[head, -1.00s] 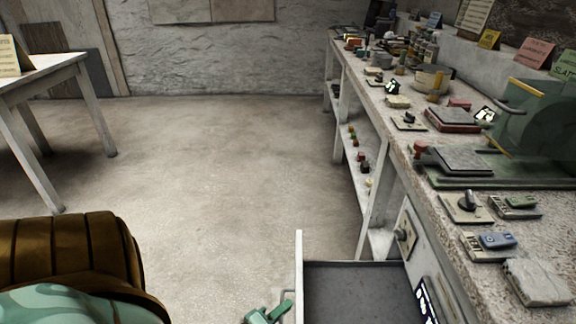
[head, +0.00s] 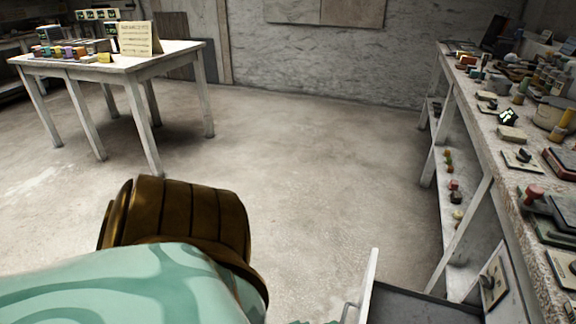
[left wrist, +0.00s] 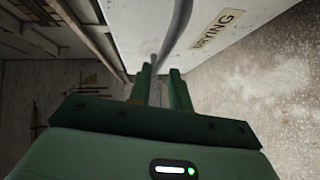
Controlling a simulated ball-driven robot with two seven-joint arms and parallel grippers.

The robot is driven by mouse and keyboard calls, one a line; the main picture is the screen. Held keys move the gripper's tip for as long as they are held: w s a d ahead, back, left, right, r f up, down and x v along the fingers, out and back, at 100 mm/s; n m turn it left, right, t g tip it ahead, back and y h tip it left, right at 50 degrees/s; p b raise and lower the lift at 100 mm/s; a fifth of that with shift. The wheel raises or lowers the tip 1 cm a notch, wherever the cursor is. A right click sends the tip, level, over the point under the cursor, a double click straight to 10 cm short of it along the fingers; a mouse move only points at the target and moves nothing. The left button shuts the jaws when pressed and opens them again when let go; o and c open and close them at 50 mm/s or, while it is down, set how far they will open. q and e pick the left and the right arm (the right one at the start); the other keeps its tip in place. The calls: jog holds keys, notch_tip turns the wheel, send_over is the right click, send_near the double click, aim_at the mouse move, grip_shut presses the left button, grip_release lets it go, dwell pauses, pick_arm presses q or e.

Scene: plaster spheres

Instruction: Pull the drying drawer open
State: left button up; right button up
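The drying drawer (head: 425,306) stands out from the bench front at the bottom right of the head view, pulled open, its inside dark grey and empty where it shows. In the left wrist view its white front (left wrist: 140,25) carries a "DRYING" label (left wrist: 217,30). A grey bar handle (left wrist: 178,28) runs down between the two green fingers of my left gripper (left wrist: 160,82). The fingers are close together and look shut on the handle. In the head view, only a sliver of green shows by the drawer at the bottom edge. My right gripper is not in view.
The long workbench (head: 497,135) runs along the right, crowded with tools and blocks, with small items on its lower shelf. A white table (head: 150,62) with coloured jars and a sign stands at the back left. The floor (head: 300,170) between them is clear.

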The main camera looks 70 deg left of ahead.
pick_arm(q)
jog(key=s+d+r+p, duration=0.1)
jog(key=s, duration=0.9)
jog(key=shift+s+d+r+p, duration=0.25)
jog(key=shift+s+p, duration=0.15)
